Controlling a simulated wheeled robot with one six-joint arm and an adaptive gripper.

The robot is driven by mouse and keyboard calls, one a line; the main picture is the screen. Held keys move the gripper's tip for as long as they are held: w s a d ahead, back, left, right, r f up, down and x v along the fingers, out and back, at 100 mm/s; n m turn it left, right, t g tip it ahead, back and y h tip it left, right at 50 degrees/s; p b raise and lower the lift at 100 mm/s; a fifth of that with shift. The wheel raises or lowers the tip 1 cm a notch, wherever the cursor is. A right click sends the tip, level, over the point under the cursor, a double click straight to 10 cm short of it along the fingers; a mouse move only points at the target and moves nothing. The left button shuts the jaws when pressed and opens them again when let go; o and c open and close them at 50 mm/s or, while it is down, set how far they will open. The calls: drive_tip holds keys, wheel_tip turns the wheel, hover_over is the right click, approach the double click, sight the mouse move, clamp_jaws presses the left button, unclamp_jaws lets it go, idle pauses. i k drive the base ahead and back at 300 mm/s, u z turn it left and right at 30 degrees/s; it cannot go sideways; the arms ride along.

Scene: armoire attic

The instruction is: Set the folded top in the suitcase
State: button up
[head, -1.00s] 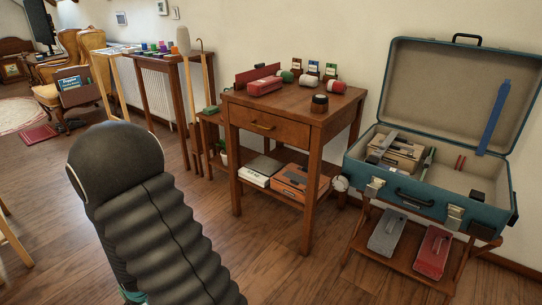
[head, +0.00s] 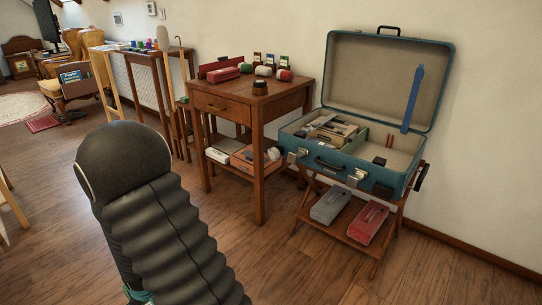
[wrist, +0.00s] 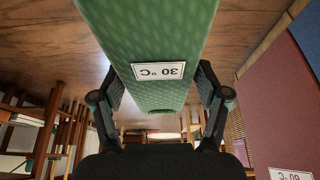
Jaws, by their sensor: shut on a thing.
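The folded top (wrist: 150,40) is green and patterned, with a white label reading 30 °C upside down in the wrist view. My gripper (wrist: 160,85) is shut on it, one finger at each side. The top's far end is cut off by the frame. The open blue suitcase (head: 342,172) stands on a wooden folding stand in the head view, lid up against the wall. It holds a light wooden box with small items at its left. My gripper and the top are not visible in the head view.
A wooden side table (head: 260,104) with jars and a red box stands left of the suitcase. A grey box (head: 330,206) and a red box (head: 368,222) lie on the stand's lower shelf. The floor in front is clear. A maroon item (wrist: 275,110) labelled 60 °C shows in the wrist view.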

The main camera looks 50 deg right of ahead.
sight(370, 159)
drive_tip(key=k, duration=0.6)
drive_tip(key=z, duration=1.8)
